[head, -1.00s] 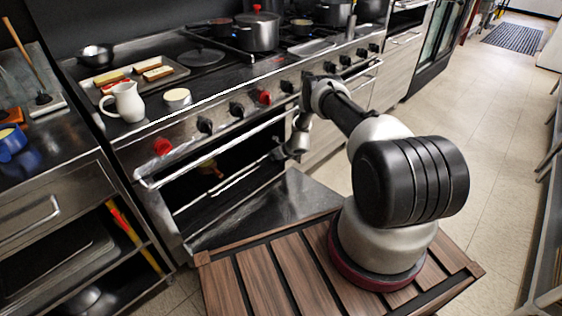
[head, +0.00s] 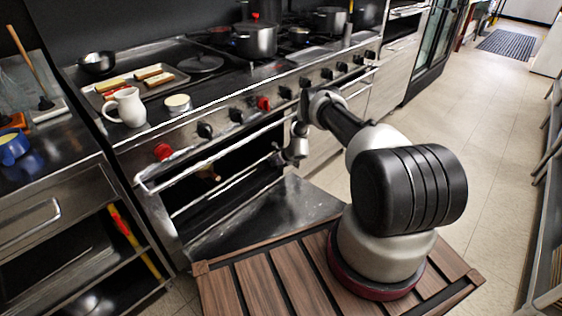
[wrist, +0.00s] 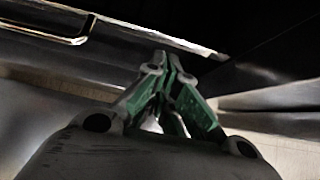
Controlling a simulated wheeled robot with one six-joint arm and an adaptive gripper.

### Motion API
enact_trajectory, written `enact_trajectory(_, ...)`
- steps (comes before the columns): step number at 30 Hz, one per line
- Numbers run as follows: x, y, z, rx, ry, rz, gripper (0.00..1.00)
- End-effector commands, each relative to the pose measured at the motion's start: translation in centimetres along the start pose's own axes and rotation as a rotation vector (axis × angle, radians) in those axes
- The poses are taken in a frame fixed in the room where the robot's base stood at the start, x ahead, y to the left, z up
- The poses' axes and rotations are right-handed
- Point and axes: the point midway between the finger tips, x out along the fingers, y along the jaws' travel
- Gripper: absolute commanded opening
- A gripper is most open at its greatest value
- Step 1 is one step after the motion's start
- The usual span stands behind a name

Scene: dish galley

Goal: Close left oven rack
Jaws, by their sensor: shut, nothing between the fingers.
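The oven (head: 160,225) under the range has its door (head: 265,222) folded down and its dark cavity open. A thin, light rack edge (head: 215,194) runs across the opening, its right end close to my gripper. My gripper (head: 277,159) is at the right side of the opening, above the lowered door. In the wrist view my gripper (wrist: 168,62) shows green fingers shut together and empty. Their tips are close to a long pale metal edge; I cannot tell whether they touch it. The rack's inner part is in shadow.
Above the opening are the oven handle (head: 215,158) and a row of knobs. A white pitcher (head: 126,107), a tray of food (head: 135,84) and a pot (head: 255,40) stand on the range. The floor (head: 480,150) to the right is clear.

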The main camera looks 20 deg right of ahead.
Motion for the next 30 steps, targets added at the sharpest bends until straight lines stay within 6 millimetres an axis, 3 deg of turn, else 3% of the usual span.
enact_trajectory(3, -1.1, -0.9, -0.3, 0.000, -0.002, 0.001, 0.00)
enact_trajectory(18, -9.4, -0.8, -0.5, 0.001, 0.000, 0.000, 0.00)
enact_trajectory(26, -10.5, -0.7, -0.5, -0.004, -0.001, 0.002, 0.00)
enact_trajectory(30, -10.7, 0.1, -0.6, -0.117, -0.012, 0.038, 0.00)
